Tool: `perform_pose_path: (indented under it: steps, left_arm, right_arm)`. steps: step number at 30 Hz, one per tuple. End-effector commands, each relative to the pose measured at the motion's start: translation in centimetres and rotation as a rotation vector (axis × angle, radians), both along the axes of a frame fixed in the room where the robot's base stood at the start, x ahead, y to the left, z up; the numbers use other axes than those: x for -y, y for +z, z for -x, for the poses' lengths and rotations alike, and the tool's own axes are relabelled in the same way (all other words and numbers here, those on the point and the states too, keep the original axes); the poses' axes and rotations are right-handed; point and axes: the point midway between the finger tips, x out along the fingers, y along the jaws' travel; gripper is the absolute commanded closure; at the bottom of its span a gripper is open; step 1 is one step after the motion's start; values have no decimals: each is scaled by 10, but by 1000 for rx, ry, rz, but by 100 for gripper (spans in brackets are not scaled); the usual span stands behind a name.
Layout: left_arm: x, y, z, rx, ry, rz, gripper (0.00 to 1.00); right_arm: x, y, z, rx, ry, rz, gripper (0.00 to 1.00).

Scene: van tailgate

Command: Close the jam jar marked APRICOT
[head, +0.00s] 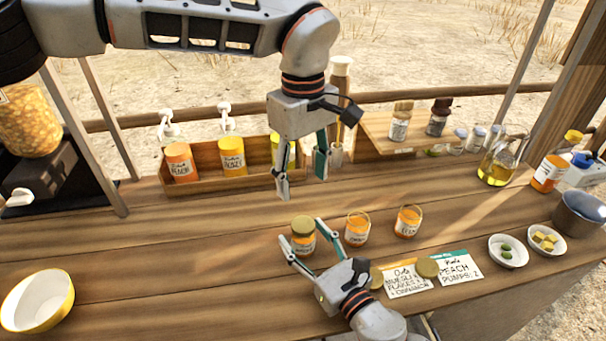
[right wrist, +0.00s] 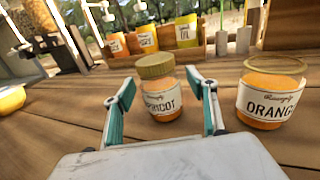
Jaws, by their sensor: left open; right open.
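The APRICOT jar (right wrist: 162,103) stands upright on the wooden counter, with a gold lid (right wrist: 155,66) resting on top. I cannot tell whether the lid is screwed tight. In the head view the jar (head: 303,246) is the leftmost of three orange jam jars. My right gripper (head: 301,232) is open, low over the counter, with one finger on each side of the jar; in the wrist view a gap shows beside the fingers. My left gripper (head: 302,182) is open and empty, above and behind the jar, fingers pointing down.
An ORANGE jar (right wrist: 268,100) and another jar (head: 408,222) stand open to the right. Two loose gold lids (head: 427,267) (head: 376,277) lie by the written cards (head: 459,268). A wooden box (head: 205,184) of labelled containers is behind. The counter's left middle is clear.

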Motion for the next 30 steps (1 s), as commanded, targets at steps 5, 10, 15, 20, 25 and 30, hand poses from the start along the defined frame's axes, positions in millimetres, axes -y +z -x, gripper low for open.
perform_pose_path:
  steps: [5, 10, 15, 20, 25, 30]
  left_arm:
    - [0, 0, 0, 0, 0, 0, 46]
    - [0, 0, 0, 0, 0, 0, 46]
    - [0, 0, 0, 0, 0, 0, 46]
    - [0, 0, 0, 0, 0, 0, 46]
    - [0, 0, 0, 0, 0, 0, 46]
    - [0, 0, 0, 0, 0, 0, 46]
  right_arm:
    - [16, -2, 27, -3, 1, 2, 43]
    - [35, -1, 58, -3, 1, 2, 43]
    - [49, 0, 81, -2, -1, 1, 43]
    - [57, 0, 93, -1, 0, 1, 43]
    - [59, 1, 96, 1, 0, -1, 43]
    - [59, 1, 96, 1, 0, 0, 43]
